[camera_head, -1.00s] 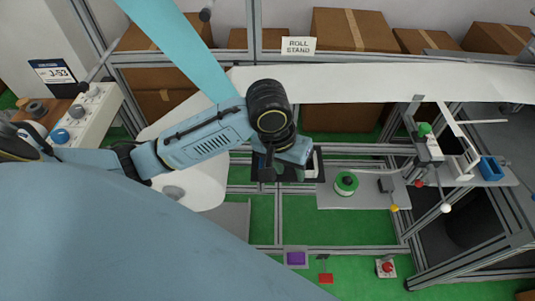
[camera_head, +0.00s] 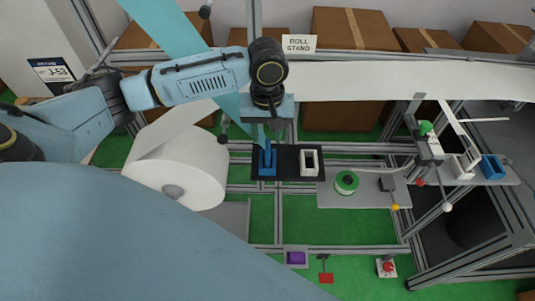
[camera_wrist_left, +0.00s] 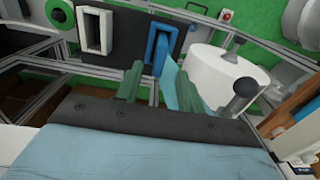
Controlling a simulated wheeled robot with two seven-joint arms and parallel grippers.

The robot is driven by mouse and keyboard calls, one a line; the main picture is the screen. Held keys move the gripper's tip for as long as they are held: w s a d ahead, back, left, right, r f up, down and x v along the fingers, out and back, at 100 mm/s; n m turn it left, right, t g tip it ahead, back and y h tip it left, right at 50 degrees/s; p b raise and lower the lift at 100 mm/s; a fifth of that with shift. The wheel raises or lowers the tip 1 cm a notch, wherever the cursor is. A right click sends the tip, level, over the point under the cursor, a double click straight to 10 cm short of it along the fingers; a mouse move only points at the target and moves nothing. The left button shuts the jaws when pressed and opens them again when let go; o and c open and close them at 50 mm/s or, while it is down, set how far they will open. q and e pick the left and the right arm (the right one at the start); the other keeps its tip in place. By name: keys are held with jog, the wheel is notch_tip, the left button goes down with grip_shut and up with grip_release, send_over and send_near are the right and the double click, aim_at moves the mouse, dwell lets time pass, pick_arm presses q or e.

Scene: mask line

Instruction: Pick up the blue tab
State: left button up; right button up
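The blue tab (camera_head: 267,169) stands in the black holder plate (camera_head: 289,165), at its left end. It is a small blue frame with a narrow part rising toward my gripper. It also shows in the left wrist view (camera_wrist_left: 152,48), just beyond the fingers. My left gripper (camera_head: 266,130) is above the blue tab, pointing down. In the left wrist view its two green fingers (camera_wrist_left: 158,75) are apart, with no object clearly held between them. Whether they touch the tab is unclear. My right gripper is in neither view.
A white slotted frame (camera_head: 304,170) stands right of the tab on the plate. A large white roll (camera_head: 185,165) is to the left. A green-and-white spool (camera_head: 345,188) sits on a grey plate at right. A light blue strip (camera_head: 175,40) runs behind my arm.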

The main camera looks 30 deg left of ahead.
aim_at(268, 145)
pick_arm(q)
jog(key=shift+s+d+f, duration=0.15)
jog(key=shift+f, duration=1.35)
jog(key=shift+s+d+f, duration=0.1)
jog(key=shift+f, duration=1.35)
grip_shut()
